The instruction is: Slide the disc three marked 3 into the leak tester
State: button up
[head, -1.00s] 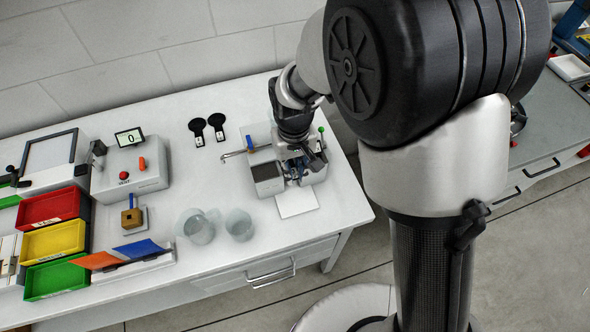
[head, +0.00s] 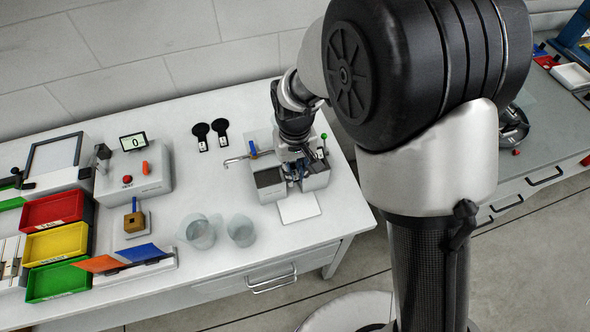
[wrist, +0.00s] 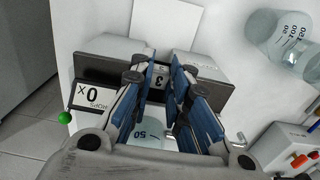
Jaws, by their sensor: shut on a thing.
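My gripper (wrist: 166,84) is shut on disc three, with its blue-padded fingers on either side. Only a small pale tag (wrist: 159,79) marked 3 shows between the fingertips; the rest of the disc is hidden. The grey machine below, apparently the leak tester (head: 269,182), has two dark-fronted blocks with a gap between them. In the wrist view, its left block (wrist: 112,53) and right block (wrist: 205,68) flank the tag. My gripper (head: 297,172) is over this gap in the head view. I cannot tell how deep the disc sits.
A green-knobbed lever (head: 324,136) and a blue-handled tap (head: 252,149) are close to the gripper. Two black discs (head: 210,133) lie behind on the bench. Clear jugs (head: 241,230) stand front left. A white sheet (head: 299,207) lies before the machine.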

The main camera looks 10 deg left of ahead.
jog(key=o, duration=0.9)
jog(key=shift+r, duration=6.05)
